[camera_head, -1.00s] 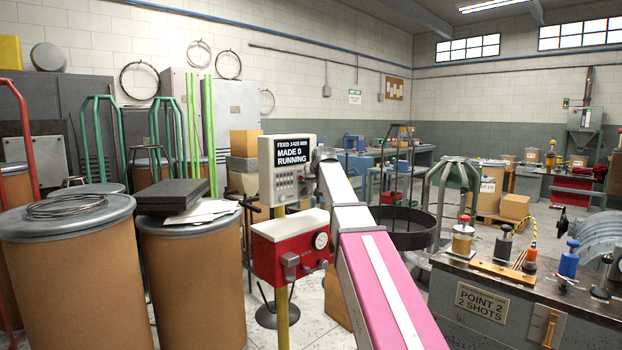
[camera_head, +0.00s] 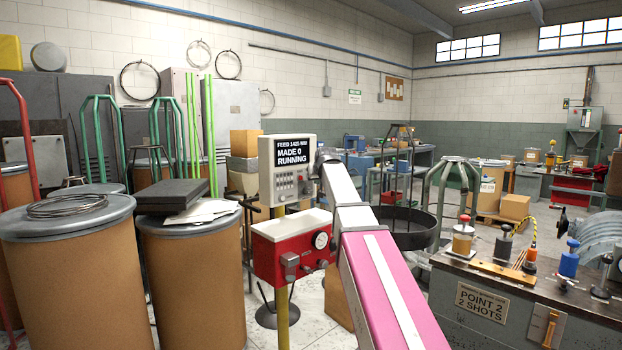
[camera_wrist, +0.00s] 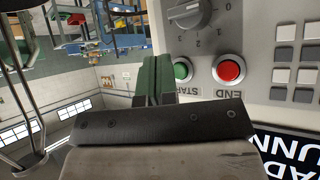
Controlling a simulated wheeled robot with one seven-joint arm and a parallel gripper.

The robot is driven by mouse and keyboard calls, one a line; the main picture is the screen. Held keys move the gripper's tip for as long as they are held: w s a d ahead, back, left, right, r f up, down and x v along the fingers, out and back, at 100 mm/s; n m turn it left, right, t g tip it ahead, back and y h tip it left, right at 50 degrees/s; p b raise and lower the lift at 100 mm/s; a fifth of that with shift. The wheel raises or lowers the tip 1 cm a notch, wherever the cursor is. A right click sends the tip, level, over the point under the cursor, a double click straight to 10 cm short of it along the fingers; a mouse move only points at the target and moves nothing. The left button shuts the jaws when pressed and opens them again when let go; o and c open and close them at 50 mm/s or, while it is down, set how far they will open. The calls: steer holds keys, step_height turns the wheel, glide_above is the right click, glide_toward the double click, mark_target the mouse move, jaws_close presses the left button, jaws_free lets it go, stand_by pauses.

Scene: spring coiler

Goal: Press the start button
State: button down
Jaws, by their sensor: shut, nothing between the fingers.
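The control box (camera_head: 287,172) stands on a yellow post, and its screen reads MADE 0 and RUNNING. In the wrist view, which is upside down, the green start button (camera_wrist: 182,71) sits in a metal ring with START lettering partly hidden. The red END button (camera_wrist: 229,70) is right of it. My gripper (camera_wrist: 157,62) is shut and empty, its green fingers overlapping the left edge of the start button's ring in this view. I cannot tell whether they touch it. In the head view the fingertips are hidden at the box's right side.
A grey rotary knob (camera_wrist: 189,12) and several keys (camera_wrist: 283,75) share the panel. A red box with a gauge (camera_head: 292,247) is below the control box. Fibre drums (camera_head: 190,285) stand left, and a workbench (camera_head: 480,305) with a POINT 2 sign stands right.

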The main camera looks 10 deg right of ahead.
steer(key=s+d, duration=0.1)
steer(key=s, duration=0.1)
steer(key=s+d, duration=0.2)
stand_by(0.4)
steer(key=shift+f, duration=0.1)
stand_by(0.3)
steer(key=s+f+g, duration=0.2)
steer(key=s+f, duration=0.2)
steer(key=f, duration=0.6)
steer(key=s+f+g, duration=0.1)
steer(key=s+f, duration=0.4)
steer(key=f, duration=0.5)
steer(key=s+f+g, duration=0.2)
steer(key=s+f, duration=0.2)
steer(key=f, duration=0.6)
steer(key=s+f+m+g+h, duration=0.1)
steer(key=s+f+g, duration=0.4)
steer(key=s+f, duration=1.6)
steer(key=shift+s+a+g, duration=0.4)
steer(key=shift+s+a, duration=0.05)
steer(key=shift+s, duration=0.15)
